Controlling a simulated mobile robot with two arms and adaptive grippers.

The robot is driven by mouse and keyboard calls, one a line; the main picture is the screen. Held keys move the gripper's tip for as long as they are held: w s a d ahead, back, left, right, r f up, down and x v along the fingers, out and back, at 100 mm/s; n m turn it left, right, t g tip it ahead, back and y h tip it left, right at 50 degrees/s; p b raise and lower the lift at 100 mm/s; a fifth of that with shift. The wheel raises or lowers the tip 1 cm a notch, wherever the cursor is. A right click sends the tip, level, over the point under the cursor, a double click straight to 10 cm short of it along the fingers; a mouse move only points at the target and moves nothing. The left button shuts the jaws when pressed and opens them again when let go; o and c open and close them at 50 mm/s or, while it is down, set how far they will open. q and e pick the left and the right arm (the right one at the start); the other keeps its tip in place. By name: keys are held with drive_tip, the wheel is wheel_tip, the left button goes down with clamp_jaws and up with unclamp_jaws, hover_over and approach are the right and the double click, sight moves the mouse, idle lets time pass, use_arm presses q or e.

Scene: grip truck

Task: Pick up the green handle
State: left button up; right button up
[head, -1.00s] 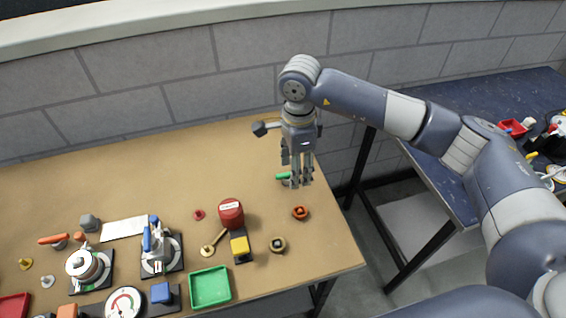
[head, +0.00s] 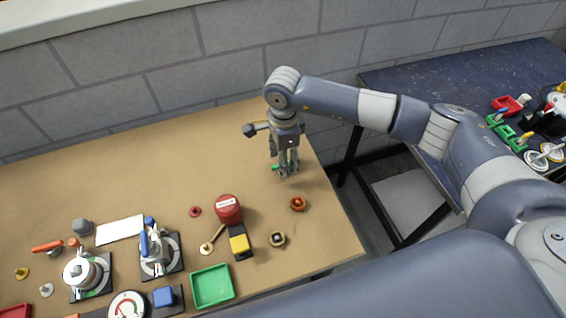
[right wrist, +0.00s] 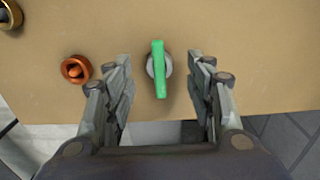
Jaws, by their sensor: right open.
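The green handle (right wrist: 158,68) lies near the table edge in the right wrist view, on a round grey base. In the head view only a small green piece of the handle (head: 275,168) shows beside my right gripper (head: 285,170), which hides the rest. My right gripper is open and points down. In the right wrist view its fingers (right wrist: 160,95) stand apart, one on each side of the handle, with gaps to both sides. It holds nothing. My left gripper is not in view.
An orange ring (head: 298,204) and a brass ring (head: 277,239) lie nearby on the wooden table (head: 190,145). A red cylinder (head: 228,208), a yellow-topped block (head: 240,243) and a green tray (head: 212,286) stand further left. A dark blue table (head: 450,75) is at right.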

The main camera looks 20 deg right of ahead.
drive_tip(key=shift+f, duration=1.4)
drive_tip(key=shift+c, duration=1.1)
clamp_jaws()
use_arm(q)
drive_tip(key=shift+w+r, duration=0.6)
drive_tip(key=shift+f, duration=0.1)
use_arm(e)
drive_tip(key=shift+r, duration=0.15)
